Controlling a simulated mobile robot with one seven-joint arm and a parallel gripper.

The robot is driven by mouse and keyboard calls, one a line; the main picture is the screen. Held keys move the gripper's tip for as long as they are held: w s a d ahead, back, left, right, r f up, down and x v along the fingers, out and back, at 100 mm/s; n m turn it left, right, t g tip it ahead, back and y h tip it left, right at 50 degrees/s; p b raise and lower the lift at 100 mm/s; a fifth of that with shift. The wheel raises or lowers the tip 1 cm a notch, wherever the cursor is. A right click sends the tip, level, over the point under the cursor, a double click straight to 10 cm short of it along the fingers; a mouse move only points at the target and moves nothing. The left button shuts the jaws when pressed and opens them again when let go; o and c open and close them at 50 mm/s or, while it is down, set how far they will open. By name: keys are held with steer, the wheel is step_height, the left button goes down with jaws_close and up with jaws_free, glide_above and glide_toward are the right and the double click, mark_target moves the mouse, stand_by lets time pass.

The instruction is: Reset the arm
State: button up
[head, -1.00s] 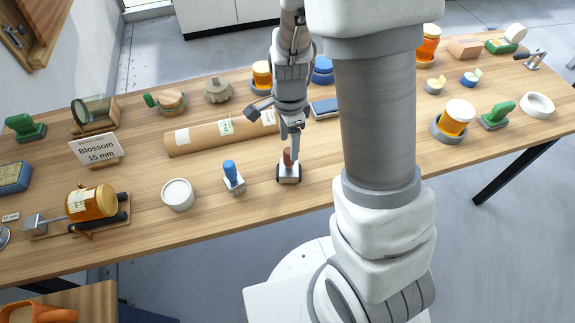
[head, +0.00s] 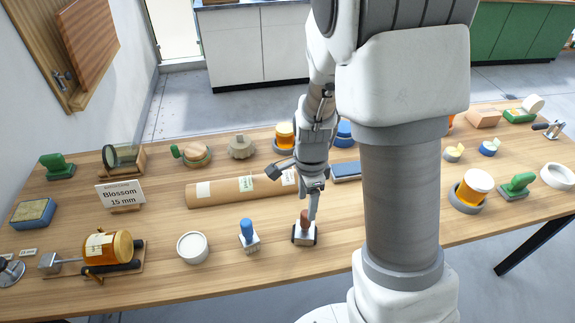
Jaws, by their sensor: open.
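My arm reaches down over the table, and my gripper (head: 313,200) points down at its end. The gripper is open, just above and behind a small tool with a brown handle and a pale metal base (head: 305,236). In this view the fingers overlap the top of the handle, and I cannot tell whether they touch it. The tool stands upright on the table near its front edge. My thick arm links hide part of the table to the right of the gripper.
A blue-handled tool (head: 248,236) and a white round tub (head: 192,247) stand to the left. A cardboard tube (head: 222,191) lies behind. A honey jar (head: 107,247) lies on a rack at left, and another (head: 474,187) stands at right. A "Blossom 15 mm" sign (head: 121,195) stands at left.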

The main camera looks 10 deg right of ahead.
steer(key=shift+r, duration=0.1)
steer(key=s+r+n+t, duration=0.2)
steer(key=s+r+n, duration=0.5)
steer(key=r, duration=0.4)
steer(key=s+r+n+t, duration=0.3)
steer(key=s+r+n, duration=0.4)
steer(key=r+n, duration=0.3)
steer(key=shift+r+t, duration=0.3)
steer(key=shift+r, duration=0.9)
